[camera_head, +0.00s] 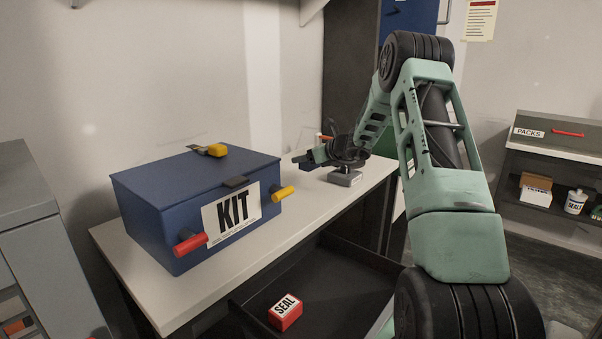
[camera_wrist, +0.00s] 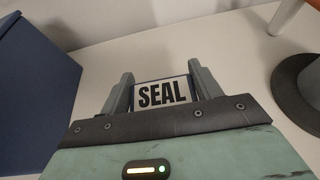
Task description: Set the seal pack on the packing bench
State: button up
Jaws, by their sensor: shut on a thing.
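My gripper (camera_wrist: 160,85) is shut on a pack labelled SEAL (camera_wrist: 162,93). Its white label faces the wrist camera between the two fingers, and its edges look dark. In the head view my gripper (camera_head: 308,160) is over the white bench (camera_head: 235,268), just right of the blue KIT box. The held pack is hard to make out there. I cannot tell whether it touches the bench top. A second, red box labelled SEAL (camera_head: 285,312) lies in the dark open drawer or tray below the bench.
The blue KIT box (camera_head: 165,205) has red and yellow handles and a yellow-handled tool (camera_head: 212,150) on its lid. A small grey block (camera_head: 344,178) is on the bench near my gripper. A PACKS shelf (camera_head: 560,150) with several goods stands at the right.

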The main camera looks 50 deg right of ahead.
aim_at(307, 169)
jog(key=shift+f, duration=2.35)
jog(key=shift+f, duration=0.15)
jog(key=o, duration=1)
jog(key=shift+r, duration=0.2)
jog(key=b+v, duration=0.1)
jog(key=v, duration=1.1)
jog(key=shift+s+f, duration=0.1)
